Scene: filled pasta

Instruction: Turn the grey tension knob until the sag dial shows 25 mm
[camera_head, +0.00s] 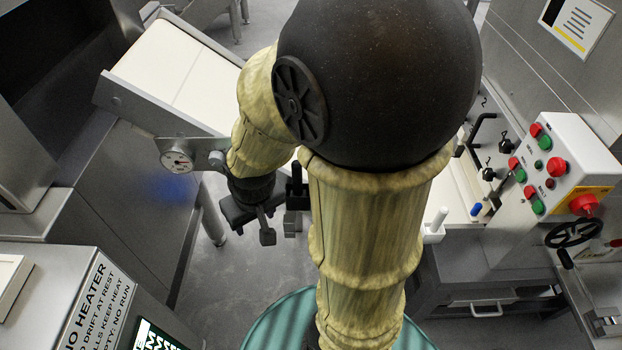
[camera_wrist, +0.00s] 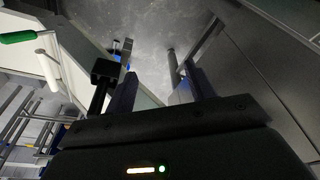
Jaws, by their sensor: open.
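The grey tension knob (camera_head: 216,158) sits just right of the dial, close beside my forearm. My gripper (camera_head: 280,222) hangs below and to the right of the knob, apart from it. In the wrist view my gripper (camera_wrist: 158,80) is open, with nothing between its fingers. I cannot pick out the knob or dial in the wrist view.
The white conveyor belt (camera_head: 178,68) slopes behind the dial. A control box (camera_head: 556,165) with red and green buttons stands at right. A labelled NO HEATER cabinet (camera_head: 100,300) is at lower left. Grey floor (camera_head: 235,270) below my gripper is clear.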

